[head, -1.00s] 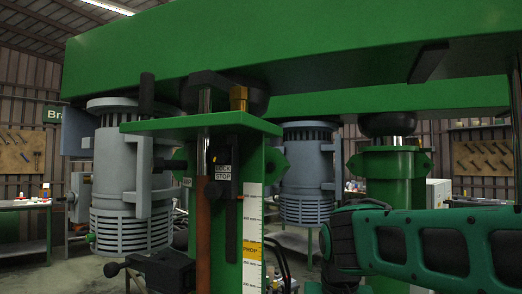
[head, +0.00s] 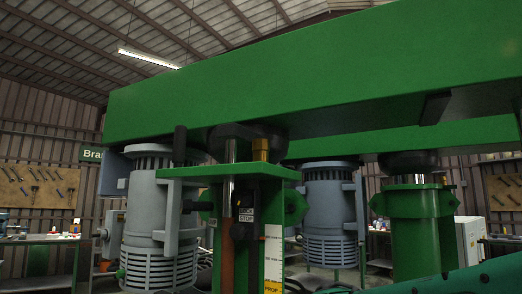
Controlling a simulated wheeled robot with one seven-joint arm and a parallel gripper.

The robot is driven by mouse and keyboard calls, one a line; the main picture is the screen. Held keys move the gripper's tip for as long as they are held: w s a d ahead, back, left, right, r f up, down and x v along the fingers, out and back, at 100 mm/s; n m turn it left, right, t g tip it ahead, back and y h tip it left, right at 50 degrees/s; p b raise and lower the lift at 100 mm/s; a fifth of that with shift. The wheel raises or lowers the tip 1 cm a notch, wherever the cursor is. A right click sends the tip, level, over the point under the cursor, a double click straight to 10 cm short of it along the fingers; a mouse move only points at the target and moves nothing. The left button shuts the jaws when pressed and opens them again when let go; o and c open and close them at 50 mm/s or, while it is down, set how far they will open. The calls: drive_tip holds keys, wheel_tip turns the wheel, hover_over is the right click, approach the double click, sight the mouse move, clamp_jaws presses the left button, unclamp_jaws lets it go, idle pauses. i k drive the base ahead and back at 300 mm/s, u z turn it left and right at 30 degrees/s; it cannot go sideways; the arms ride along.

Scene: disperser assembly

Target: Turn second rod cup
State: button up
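Two black rod cups sit under the green beams. One cup (head: 236,138) is at the top of a chrome rod (head: 229,168) on the near green column, with a brass fitting (head: 260,149) beside it. The other cup (head: 408,162) is further back on the right, above a green column (head: 418,238) with a short shiny rod under the cup. Which one is the second cup cannot be told from marks here. The gripper is not in view; only a green sliver of my arm shows at the lower right.
A large green beam (head: 300,85) spans overhead. Grey motors, one left (head: 150,225) and one in the middle (head: 330,210), hang beside the columns. A yellow-and-white scale (head: 273,255) is on the near column. Workbenches and tool boards line the walls.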

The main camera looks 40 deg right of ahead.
sight(257, 145)
drive_tip(key=z, duration=0.05)
drive_tip(key=k, duration=1.15)
drive_tip(key=z, duration=0.7)
drive_tip(key=i, duration=1.05)
drive_tip(key=u, duration=0.05)
